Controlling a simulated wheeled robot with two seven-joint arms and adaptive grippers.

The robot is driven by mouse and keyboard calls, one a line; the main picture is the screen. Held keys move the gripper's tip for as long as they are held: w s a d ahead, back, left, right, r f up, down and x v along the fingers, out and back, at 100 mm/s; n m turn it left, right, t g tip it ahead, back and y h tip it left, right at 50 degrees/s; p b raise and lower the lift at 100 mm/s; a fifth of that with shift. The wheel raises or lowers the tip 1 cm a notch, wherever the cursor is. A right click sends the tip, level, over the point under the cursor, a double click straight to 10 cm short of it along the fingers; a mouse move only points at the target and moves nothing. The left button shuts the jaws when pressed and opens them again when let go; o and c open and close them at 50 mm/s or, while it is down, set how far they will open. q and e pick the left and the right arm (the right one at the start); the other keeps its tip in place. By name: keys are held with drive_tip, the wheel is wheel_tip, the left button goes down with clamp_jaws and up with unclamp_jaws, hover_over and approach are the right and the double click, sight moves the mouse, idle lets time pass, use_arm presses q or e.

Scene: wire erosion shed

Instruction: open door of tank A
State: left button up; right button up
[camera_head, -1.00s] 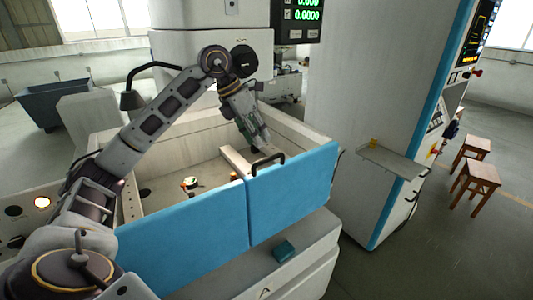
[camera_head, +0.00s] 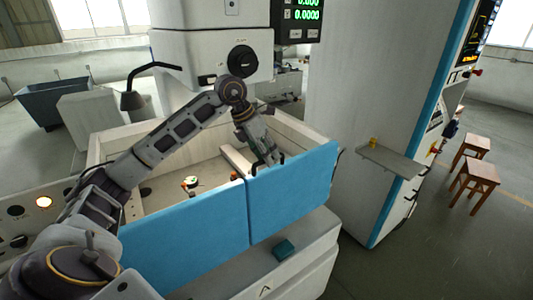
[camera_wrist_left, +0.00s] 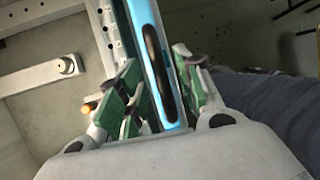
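The tank (camera_head: 120,160) has a blue front of two panels, a right panel (camera_head: 292,190) and a left panel (camera_head: 185,228). Both stand upright. The black handle on the right panel's top edge is mostly hidden by my left gripper (camera_head: 269,158) in the head view. In the left wrist view, the blue panel edge (camera_wrist_left: 143,12) and black handle (camera_wrist_left: 153,58) lie between the green-padded fingers of my left gripper (camera_wrist_left: 158,95). The fingers are apart, one on each side of the handle; I see no clear grip. My right gripper is out of view.
A tall cabinet (camera_head: 365,100) with a small shelf (camera_head: 390,160) stands to the right. Two wooden stools (camera_head: 477,175) are farther right. The tank interior holds a pale bar (camera_head: 236,158).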

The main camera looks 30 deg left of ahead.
use_arm(q)
clamp_jaws()
drive_tip(key=shift+d, duration=0.1)
idle(0.4)
